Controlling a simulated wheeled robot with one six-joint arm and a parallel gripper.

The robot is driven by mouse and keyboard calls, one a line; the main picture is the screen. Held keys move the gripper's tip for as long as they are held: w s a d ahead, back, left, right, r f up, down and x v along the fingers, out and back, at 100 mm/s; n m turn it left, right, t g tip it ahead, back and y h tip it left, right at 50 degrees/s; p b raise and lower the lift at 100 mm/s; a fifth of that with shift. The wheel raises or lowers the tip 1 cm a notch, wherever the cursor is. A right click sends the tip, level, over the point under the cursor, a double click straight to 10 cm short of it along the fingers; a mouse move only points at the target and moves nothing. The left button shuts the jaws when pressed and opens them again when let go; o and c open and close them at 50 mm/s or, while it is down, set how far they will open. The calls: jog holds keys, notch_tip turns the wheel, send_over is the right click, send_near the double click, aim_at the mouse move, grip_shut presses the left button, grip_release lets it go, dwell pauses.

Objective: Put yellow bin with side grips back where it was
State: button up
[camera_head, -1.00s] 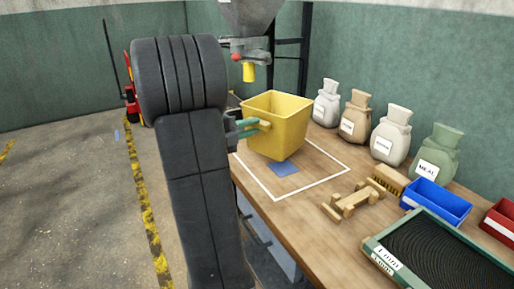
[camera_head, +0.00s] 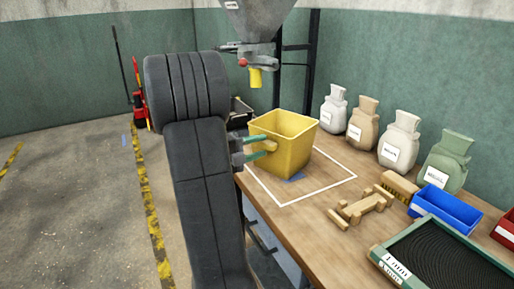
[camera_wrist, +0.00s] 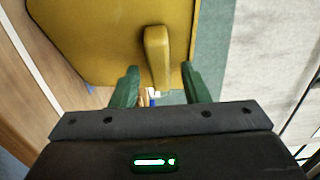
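The yellow bin with side grips (camera_head: 291,150) stands upright on the bench inside a white square outline (camera_head: 312,194), over a blue patch (camera_head: 293,179) that is partly covered. Its wall (camera_wrist: 105,35) and one side grip (camera_wrist: 157,50) also show in the wrist view. My gripper (camera_head: 259,148) is at the bin's left side with its green fingers around that grip. In the wrist view my gripper (camera_wrist: 159,70) has a finger on each side of the grip, with a visible gap on both sides. The bin's far side is hidden.
A hopper with a yellow spout (camera_head: 255,77) hangs above and behind the bin. Several sacks (camera_head: 399,142) line the wall. A wooden stand (camera_head: 362,205), a brush (camera_head: 399,187), a blue bin (camera_head: 444,209) and a sieve tray (camera_head: 440,258) lie to the right.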

jog(key=shift+r, duration=0.2)
jog(key=v, duration=1.2)
jog(key=shift+f, duration=0.1)
jog(key=x, duration=1.2)
jog(key=shift+f, duration=0.15)
jog(key=shift+r, duration=0.2)
jog(key=shift+r, duration=0.1)
